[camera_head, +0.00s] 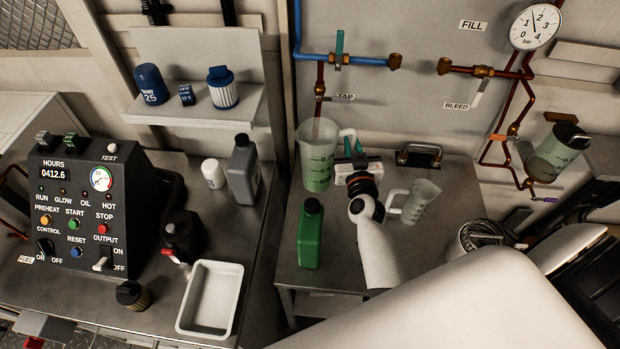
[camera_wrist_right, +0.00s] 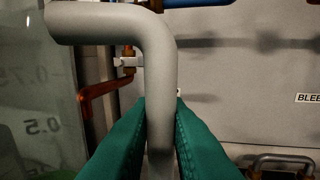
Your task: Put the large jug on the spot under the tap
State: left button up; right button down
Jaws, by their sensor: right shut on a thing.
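The large jug (camera_head: 317,168) is clear with a grey handle and holds green liquid. It looks upright at the back left of the right-hand bench, with the tap's copper pipe (camera_head: 320,80) above its mouth. I cannot tell whether its base touches the bench, and no marked spot shows. My right gripper (camera_head: 350,146) is shut on the jug's handle; in the right wrist view its green fingers (camera_wrist_right: 160,135) close on both sides of the grey handle (camera_wrist_right: 160,75). The jug's wall (camera_wrist_right: 35,110) is at the left there. My left gripper is not in view.
A smaller jug (camera_head: 417,203) stands right of my right forearm, and a green bottle (camera_head: 310,235) stands left of it. The left bench holds a control box (camera_head: 85,205), a grey bottle (camera_head: 243,172) and a white tray (camera_head: 210,300).

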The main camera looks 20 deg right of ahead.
notch_tip(320, 180, down, 4)
jog(key=shift+a+r+b, duration=0.1)
jog(key=shift+b, duration=0.55)
notch_tip(320, 180, down, 10)
jog(key=b, duration=1)
jog(key=b+x, duration=0.4)
jog(key=x, duration=0.4)
jog(key=shift+f, duration=0.35)
jog(key=shift+s, duration=0.1)
